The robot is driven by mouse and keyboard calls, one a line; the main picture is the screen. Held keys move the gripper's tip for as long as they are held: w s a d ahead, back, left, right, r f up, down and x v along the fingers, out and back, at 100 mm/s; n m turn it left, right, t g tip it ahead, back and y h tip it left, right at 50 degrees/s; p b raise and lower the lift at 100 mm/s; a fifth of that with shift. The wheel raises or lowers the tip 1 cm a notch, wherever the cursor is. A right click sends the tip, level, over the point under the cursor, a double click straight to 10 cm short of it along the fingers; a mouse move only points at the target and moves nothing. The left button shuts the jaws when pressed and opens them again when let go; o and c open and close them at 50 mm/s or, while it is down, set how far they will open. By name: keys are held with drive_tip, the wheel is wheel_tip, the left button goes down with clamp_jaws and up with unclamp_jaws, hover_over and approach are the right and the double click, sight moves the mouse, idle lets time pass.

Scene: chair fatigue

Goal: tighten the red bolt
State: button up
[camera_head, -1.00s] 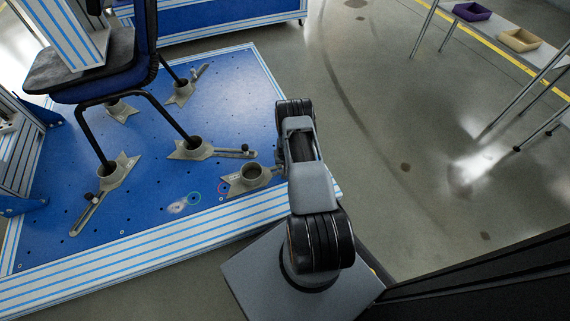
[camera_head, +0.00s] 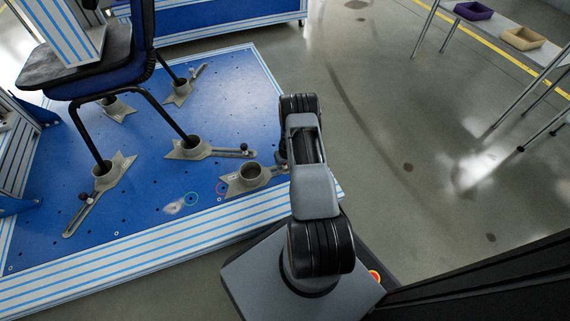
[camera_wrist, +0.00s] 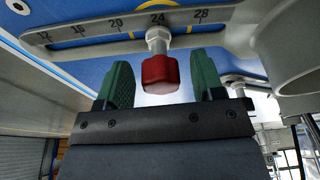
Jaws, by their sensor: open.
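The red bolt (camera_wrist: 160,74) has a faceted red head and sits on a slotted grey bracket (camera_wrist: 100,45), close to the 24 mark of its scale. My gripper (camera_wrist: 163,84) is open in the wrist view, with one green finger pad to each side of the bolt head. Gaps show between the head and both pads; how deep the head lies between them is unclear. In the head view, a grey bracket with a round cup (camera_head: 248,180) lies beside my arm. The red bolt and my fingertips are hidden there behind the arm.
A blue perforated platform (camera_head: 140,215) with a striped edge carries several other grey brackets under the legs of a blue chair (camera_head: 130,75). A table with purple (camera_head: 473,11) and tan (camera_head: 523,38) bins stands at upper right. The floor between is clear.

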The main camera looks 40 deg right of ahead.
drive_tip(key=shift+f+n+b, duration=0.2)
drive_tip(key=shift+n+b, duration=0.1)
drive_tip(key=shift+b, duration=0.55)
drive_tip(key=shift+b, duration=0.3)
drive_tip(key=shift+n+b, duration=0.3)
drive_tip(key=shift+n, duration=0.1)
drive_tip(key=shift+r+n+y, duration=0.2)
drive_tip(key=shift+n+y, duration=0.3)
drive_tip(key=shift+n, duration=0.8)
drive_tip(key=shift+c, duration=0.3)
drive_tip(key=c, duration=0.9)
drive_tip(key=shift+o, duration=0.2)
drive_tip(key=shift+r+m+h+p, duration=0.15)
drive_tip(key=shift+m+h+p, duration=0.2)
drive_tip(key=shift+m, duration=0.75)
drive_tip(key=shift+m+p, duration=0.7)
drive_tip(key=shift+m, duration=0.2)
